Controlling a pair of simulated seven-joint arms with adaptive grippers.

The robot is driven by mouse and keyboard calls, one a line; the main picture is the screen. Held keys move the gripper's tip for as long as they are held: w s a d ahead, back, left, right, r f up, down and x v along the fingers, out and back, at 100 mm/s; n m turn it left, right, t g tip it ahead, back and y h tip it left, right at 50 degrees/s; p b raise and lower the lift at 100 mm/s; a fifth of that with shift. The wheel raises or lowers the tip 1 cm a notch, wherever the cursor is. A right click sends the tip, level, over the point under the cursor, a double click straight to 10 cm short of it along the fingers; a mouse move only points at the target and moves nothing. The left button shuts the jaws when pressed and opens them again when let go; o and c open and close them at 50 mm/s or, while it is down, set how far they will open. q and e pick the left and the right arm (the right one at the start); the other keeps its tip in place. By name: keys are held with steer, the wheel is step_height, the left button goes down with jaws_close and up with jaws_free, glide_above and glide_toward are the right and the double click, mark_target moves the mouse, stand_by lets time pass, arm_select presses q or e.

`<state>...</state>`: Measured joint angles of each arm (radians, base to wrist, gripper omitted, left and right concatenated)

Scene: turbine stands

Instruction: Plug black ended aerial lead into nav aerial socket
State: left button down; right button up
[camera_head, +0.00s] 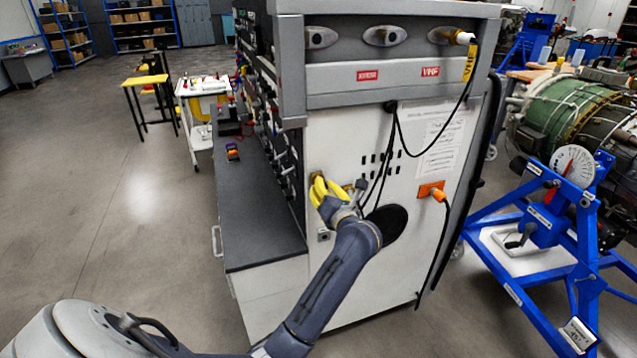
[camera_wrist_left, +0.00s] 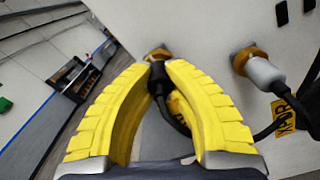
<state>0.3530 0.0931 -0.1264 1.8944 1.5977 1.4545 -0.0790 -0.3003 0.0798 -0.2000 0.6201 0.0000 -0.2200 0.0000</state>
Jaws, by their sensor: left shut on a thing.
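My left gripper (camera_head: 318,186) is at the white end panel (camera_head: 345,270) of the grey test cabinet, its yellow fingers pointing at the panel. In the left wrist view the fingertips (camera_wrist_left: 158,66) are shut on the black end of an aerial lead (camera_wrist_left: 157,82). The black end lines up with a brass socket (camera_wrist_left: 158,52) and appears to meet it; how deep it sits I cannot tell. The lead curves away behind the right finger, with a yellow tag (camera_wrist_left: 180,108) partly hidden there. My right gripper is not in view.
A white-ended lead (camera_wrist_left: 264,72) sits at a second brass socket to the right, with a yellow tag (camera_wrist_left: 284,114) near it. Black leads hang down the panel. An orange connector (camera_head: 432,190) is further right. A blue engine stand (camera_head: 560,225) stands at the right.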

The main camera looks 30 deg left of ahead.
arm_select(q)
steer(key=shift+s+d, duration=0.45)
steer(key=shift+d, duration=0.15)
stand_by(0.6)
steer(key=v, duration=0.2)
steer(key=shift+s+d, duration=0.2)
steer(key=shift+d, duration=0.1)
stand_by(0.4)
step_height(320, 180, up, 40)
steer(key=s+d, duration=0.3)
steer(key=shift+w+a+f, duration=0.35)
steer(key=shift+w+a, duration=0.25)
steer(key=shift+a, duration=0.05)
steer(key=shift+w+a+f, duration=0.3)
steer(key=shift+w+a, duration=0.3)
steer(key=shift+w+a+f, duration=0.35)
steer(key=shift+w+a, duration=0.25)
steer(key=shift+a, duration=0.05)
